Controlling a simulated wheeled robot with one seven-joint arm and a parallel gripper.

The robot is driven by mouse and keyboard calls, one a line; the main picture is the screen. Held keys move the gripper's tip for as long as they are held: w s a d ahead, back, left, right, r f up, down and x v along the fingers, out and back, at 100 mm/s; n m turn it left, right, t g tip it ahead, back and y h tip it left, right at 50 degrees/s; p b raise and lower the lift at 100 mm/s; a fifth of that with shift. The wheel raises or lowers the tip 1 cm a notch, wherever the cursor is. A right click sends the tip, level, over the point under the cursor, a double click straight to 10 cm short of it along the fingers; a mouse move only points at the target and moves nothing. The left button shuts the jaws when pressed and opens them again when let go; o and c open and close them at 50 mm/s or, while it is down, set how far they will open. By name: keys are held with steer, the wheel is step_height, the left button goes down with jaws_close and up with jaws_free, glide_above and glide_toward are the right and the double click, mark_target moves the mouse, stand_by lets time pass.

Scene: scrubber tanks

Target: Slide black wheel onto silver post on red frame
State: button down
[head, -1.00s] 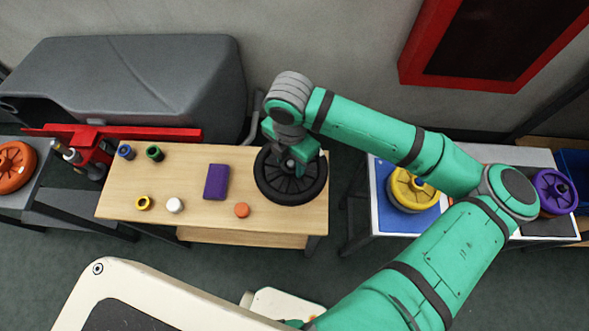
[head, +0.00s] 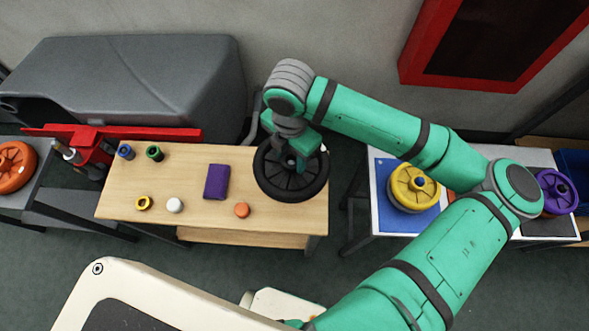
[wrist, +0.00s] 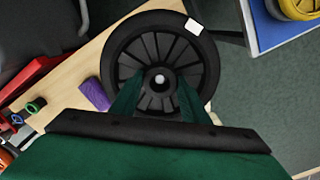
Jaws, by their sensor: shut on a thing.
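The black wheel (head: 268,186) is at the right end of the wooden table, its right side reaching the table's edge. My gripper (head: 300,163) is over its middle, shut on the hub. In the wrist view both fingers close around the hub of the spoked wheel (wrist: 115,55), which has a white patch on its rim. The wheel looks lifted slightly off the tabletop. The red frame (head: 140,133) stands at the left, behind the table, under the grey machine body. A silver post (head: 70,155) sticks out at its left; its far end is hard to make out.
The wooden table (head: 275,222) holds a purple block (head: 217,182), blue, green and yellow rings, a white piece and an orange piece (head: 241,210). An orange wheel (head: 14,165) lies far left. Yellow (head: 415,188) and purple (head: 555,192) wheels lie on the right table.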

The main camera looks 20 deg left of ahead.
steer(key=shift+r, duration=0.5)
steer(key=shift+r, duration=0.15)
steer(key=shift+r, duration=1.6)
steer(key=shift+r, duration=0.15)
steer(key=shift+r, duration=0.95)
